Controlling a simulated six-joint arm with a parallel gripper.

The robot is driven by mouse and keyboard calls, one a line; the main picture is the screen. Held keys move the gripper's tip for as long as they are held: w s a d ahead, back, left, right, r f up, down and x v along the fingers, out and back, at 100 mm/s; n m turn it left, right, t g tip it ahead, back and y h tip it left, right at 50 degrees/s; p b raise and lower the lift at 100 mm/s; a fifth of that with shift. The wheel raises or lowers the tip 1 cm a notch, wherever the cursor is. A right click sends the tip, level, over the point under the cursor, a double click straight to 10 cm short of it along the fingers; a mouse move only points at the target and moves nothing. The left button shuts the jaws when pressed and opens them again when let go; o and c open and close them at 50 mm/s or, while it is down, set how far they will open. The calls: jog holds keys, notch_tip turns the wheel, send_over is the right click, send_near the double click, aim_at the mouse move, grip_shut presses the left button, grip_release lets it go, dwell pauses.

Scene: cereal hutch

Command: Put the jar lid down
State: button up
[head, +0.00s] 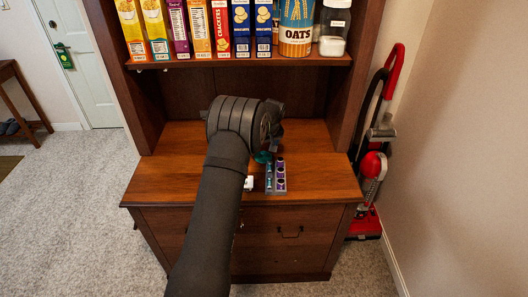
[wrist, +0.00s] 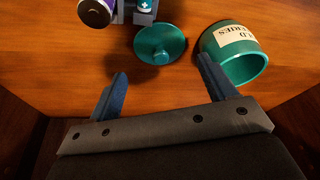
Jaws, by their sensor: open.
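The teal jar lid (wrist: 161,44), round with a raised knob in its middle, appears to lie flat, knob up, on the wooden counter. A small part of its teal edge (head: 262,157) shows in the head view below my gripper. My gripper (wrist: 162,66) is open, with nothing between its fingers; the lid is just beyond the fingertips. In the head view the gripper (head: 273,138) is low over the counter and its fingers are mostly hidden. A teal jar (wrist: 242,66) with a cream label is close beside the right finger; my arm hides it in the head view.
A small white object (head: 249,183) lies left of the rack. The counter (head: 325,178) is clear to the right. A shelf (head: 200,62) with cereal boxes and an oats canister (head: 296,28) hangs above.

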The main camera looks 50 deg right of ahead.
aim_at(264, 152)
jog(key=d+v, duration=0.1)
jog(key=v, duration=0.6)
jog(key=shift+a, duration=0.55)
jog(key=x, duration=1.1)
jog(key=shift+w+f, duration=0.1)
jog(key=shift+f, duration=0.25)
jog(key=shift+d+r, duration=0.1)
jog(key=shift+r, duration=1.8)
jog(key=shift+f, duration=0.1)
